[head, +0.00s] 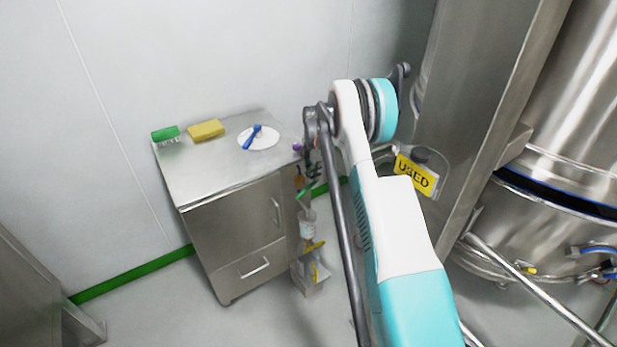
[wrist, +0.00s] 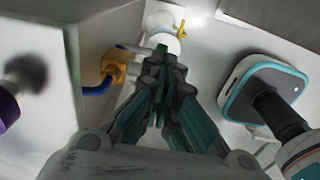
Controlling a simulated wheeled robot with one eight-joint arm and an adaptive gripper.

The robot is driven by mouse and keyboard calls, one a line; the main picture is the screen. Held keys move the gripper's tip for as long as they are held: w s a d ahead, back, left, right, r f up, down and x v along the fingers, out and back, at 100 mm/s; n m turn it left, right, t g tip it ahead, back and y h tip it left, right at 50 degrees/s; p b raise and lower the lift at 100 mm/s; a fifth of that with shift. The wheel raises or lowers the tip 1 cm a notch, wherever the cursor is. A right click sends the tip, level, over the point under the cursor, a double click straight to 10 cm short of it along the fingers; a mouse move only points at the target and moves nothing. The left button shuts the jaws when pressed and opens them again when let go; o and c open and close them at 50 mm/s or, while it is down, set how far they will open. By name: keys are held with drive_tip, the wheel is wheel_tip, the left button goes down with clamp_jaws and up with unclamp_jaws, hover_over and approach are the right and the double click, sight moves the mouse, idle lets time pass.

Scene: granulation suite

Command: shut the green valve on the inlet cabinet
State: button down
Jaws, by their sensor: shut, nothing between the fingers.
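The inlet cabinet (head: 235,235) is a steel box with a door and a drawer, standing against the wall. Small valves and white pipework run down its right side. A small green handle (head: 303,194), which looks like the green valve, shows on that side just below my gripper (head: 314,168). My gripper is shut and empty, and it hides part of the pipework. In the wrist view my gripper (wrist: 162,80) points toward a white pipe (wrist: 160,20) with a yellow handle (wrist: 183,29). A green sliver shows at its fingertips; I cannot tell whether they touch the valve.
A blue-handled brass fitting (wrist: 114,68) is left of my gripper. A "USED" sign (head: 417,176) and steel vessel (head: 560,130) are at right.

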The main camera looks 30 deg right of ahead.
drive_tip(key=shift+d+f+b, duration=0.15)
drive_tip(key=shift+d+f, duration=0.25)
drive_tip(key=shift+d, duration=0.2)
drive_tip(key=shift+d+f+b, duration=0.15)
drive_tip(key=shift+d+f, duration=0.25)
drive_tip(key=shift+d, duration=0.2)
drive_tip(key=shift+d+f, duration=0.1)
drive_tip(key=shift+d, duration=0.1)
drive_tip(key=shift+d+f+y, duration=0.15)
drive_tip(key=shift+f+y, duration=0.05)
drive_tip(key=shift+y, duration=0.5)
